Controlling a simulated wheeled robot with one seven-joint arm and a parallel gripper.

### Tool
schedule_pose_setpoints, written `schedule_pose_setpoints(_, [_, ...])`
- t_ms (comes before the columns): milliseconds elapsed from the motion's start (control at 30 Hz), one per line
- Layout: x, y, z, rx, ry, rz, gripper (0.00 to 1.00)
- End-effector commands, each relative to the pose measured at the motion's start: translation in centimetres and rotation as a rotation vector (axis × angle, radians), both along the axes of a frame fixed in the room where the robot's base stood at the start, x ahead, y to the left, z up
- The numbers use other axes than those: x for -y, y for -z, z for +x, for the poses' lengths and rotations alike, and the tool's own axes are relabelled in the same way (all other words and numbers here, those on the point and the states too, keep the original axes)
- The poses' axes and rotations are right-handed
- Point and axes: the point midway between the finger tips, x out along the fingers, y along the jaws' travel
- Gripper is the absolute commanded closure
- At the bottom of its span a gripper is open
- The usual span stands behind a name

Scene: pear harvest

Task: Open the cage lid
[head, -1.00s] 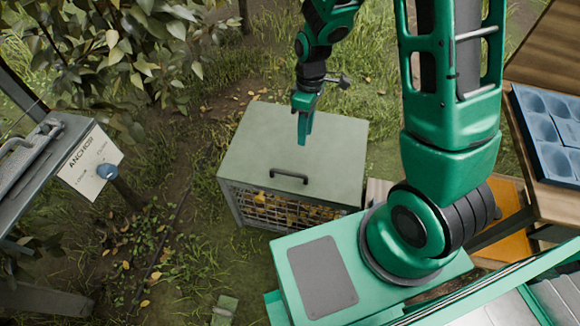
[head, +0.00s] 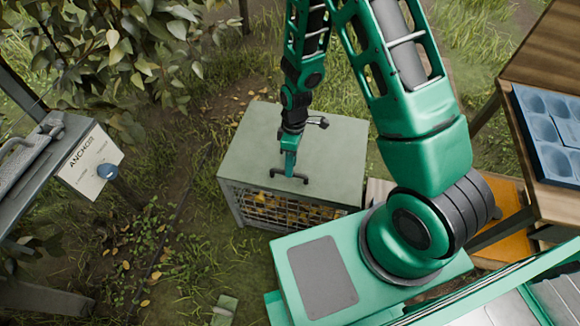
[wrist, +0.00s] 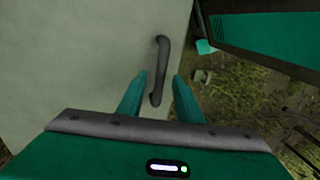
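The cage (head: 250,208) stands on the grass with its flat grey-green lid (head: 252,140) closed. Yellow-orange things show behind its wire front. A dark bar handle (head: 300,179) sits near the lid's front edge. My gripper (head: 290,174) points down at the handle in the head view. In the wrist view the handle (wrist: 160,72) runs between the two green fingers of my gripper (wrist: 158,92), with gaps visible on both sides. The fingers are open. I cannot tell exactly how far down the fingertips reach around the bar.
A grey stand with a white "ANCHOR" panel (head: 92,165) is at the left. A wooden table (head: 545,60) with a blue hollowed tray (head: 550,130) is at the right. Leafy branches (head: 140,40) hang at the upper left.

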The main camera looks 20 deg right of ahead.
Motion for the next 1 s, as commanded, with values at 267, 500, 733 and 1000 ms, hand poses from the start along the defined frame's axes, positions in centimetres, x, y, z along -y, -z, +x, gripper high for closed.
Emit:
schedule_pose_setpoints(267, [-0.2, 1.8, -0.3, 0.001, 0.0, -0.001, 0.67])
schedule_pose_setpoints(500, [-0.2, 1.9, -0.3, 0.001, 0.0, 0.0, 0.67])
schedule_pose_setpoints(733, [-0.2, 1.8, -0.3, 0.001, 0.0, 0.0, 1.0])
schedule_pose_setpoints(1000, [0.1, 1.4, -0.1, -0.007, 0.006, 0.004, 1.0])
